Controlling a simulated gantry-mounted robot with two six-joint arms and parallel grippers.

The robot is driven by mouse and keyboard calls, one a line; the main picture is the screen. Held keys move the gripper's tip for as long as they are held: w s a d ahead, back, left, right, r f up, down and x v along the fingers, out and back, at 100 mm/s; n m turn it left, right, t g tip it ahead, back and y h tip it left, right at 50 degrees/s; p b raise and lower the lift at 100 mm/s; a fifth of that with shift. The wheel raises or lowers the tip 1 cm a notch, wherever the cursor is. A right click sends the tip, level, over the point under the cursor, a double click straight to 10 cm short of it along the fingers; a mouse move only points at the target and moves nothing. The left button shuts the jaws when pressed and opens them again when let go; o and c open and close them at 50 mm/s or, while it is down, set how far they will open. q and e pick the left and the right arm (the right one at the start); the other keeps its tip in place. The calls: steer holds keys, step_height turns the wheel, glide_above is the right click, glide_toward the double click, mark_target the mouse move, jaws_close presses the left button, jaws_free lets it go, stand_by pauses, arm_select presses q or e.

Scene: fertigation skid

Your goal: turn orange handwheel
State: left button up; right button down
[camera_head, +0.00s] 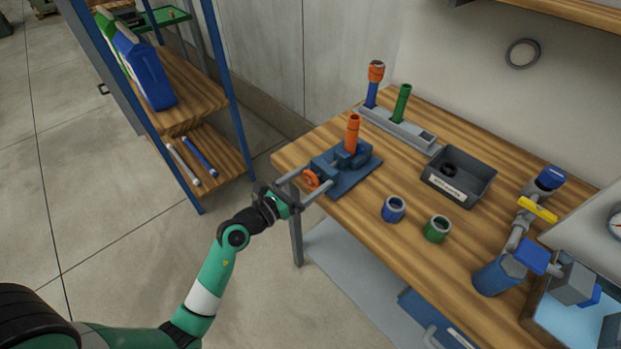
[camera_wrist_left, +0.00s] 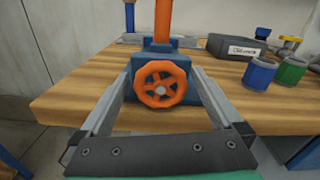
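The orange handwheel (camera_head: 311,178) is on the left-front side of a blue vise-like fixture (camera_head: 345,170) on the wooden table. An orange cylinder (camera_head: 352,133) stands upright in the fixture. My left gripper (camera_head: 307,185) is open at the table's left corner, with its fingers reaching toward the wheel. In the left wrist view the spoked handwheel (camera_wrist_left: 160,84) shows face-on between the two spread fingers of the left gripper (camera_wrist_left: 155,95). A gap shows on each side, so the fingers do not appear to touch the rim. My right gripper is not in view.
Blue ring (camera_head: 393,209) and green ring (camera_head: 437,228) stand right of the fixture. A dark bin (camera_head: 459,177) and a grey rack (camera_head: 398,130) are behind. Piping with a yellow lever (camera_head: 537,209) is at the right. A shelf unit (camera_head: 190,85) stands left.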

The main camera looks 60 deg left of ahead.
arm_select(q)
steer(key=p+v, duration=0.1)
steer(key=v, duration=1)
steer(key=shift+s, duration=0.35)
steer(key=shift+d, duration=0.1)
